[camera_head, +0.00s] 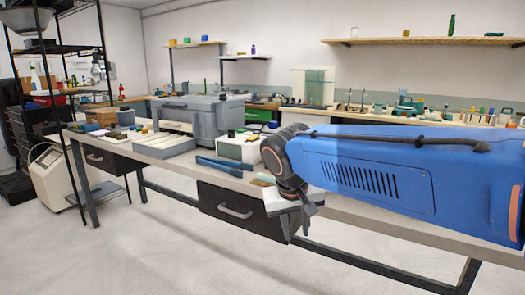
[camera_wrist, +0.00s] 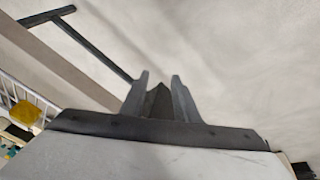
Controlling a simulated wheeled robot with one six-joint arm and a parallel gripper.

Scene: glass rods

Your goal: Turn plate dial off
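My gripper (camera_head: 307,210) hangs in front of the table's front edge, beside the black drawer. In the wrist view its two fingers (camera_wrist: 159,79) stand apart with a gap between them, over pale floor. A dark wedge shape shows between the finger bases; I cannot tell whether it is part of the gripper. No plate dial can be made out in either view. A white box-shaped device (camera_head: 238,148) stands on the table left of my arm; I cannot tell whether it is the plate. My blue arm hides the table's right part.
The long table (camera_head: 350,207) carries a large grey machine (camera_head: 205,115), a white tray-like rack and blue tools (camera_head: 222,165). A black drawer (camera_head: 236,208) hangs under its front edge. The floor in front is clear. A back counter holds many small bottles.

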